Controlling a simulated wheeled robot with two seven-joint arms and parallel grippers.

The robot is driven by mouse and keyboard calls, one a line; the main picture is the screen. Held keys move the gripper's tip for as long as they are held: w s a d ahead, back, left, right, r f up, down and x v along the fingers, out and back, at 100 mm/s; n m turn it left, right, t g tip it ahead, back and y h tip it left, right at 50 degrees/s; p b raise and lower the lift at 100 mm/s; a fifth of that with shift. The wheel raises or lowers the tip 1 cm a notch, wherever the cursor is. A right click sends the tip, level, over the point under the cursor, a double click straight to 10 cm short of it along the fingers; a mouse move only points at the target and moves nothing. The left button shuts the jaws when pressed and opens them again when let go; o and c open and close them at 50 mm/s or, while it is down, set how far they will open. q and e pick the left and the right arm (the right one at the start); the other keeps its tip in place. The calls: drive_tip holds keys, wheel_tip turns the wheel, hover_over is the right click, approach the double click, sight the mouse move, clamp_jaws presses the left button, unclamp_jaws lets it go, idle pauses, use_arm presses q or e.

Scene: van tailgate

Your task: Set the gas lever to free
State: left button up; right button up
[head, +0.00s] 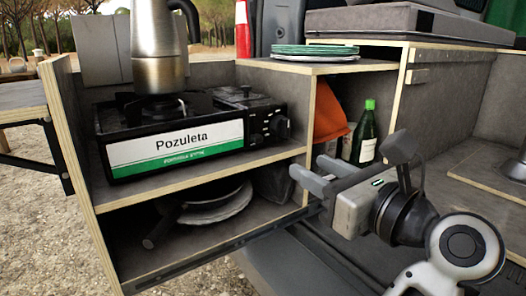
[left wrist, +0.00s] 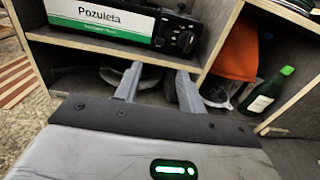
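The black camping stove (head: 180,128) with a white and green "Pozuleta" front stands on the upper shelf of the left cabinet. Its control panel with dark knobs (head: 272,125) is at its right end; the panel also shows in the left wrist view (left wrist: 178,36). The gas lever is too small and dark to make out, so its setting cannot be told. A metal moka pot (head: 160,50) stands on the burner. My left gripper (head: 312,174) is in front of the cabinet, right of and below the panel. Its two fingers (left wrist: 158,84) are apart and empty. My right gripper is not in view.
A pan and plates (head: 215,203) lie on the lower shelf. A green bottle (head: 366,134) and an orange item (head: 328,115) stand in the compartment right of the stove. Stacked plates (head: 310,51) sit on top. A wooden divider (head: 308,130) stands between stove and bottle.

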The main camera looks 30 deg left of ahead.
sight(260, 139)
use_arm(q)
drive_tip(key=p+x, duration=0.1)
drive_tip(key=x, duration=1.2)
drive_tip(key=shift+s+r, duration=0.1)
drive_tip(key=shift+w+a, duration=0.2)
drive_tip(key=shift+a, duration=0.2)
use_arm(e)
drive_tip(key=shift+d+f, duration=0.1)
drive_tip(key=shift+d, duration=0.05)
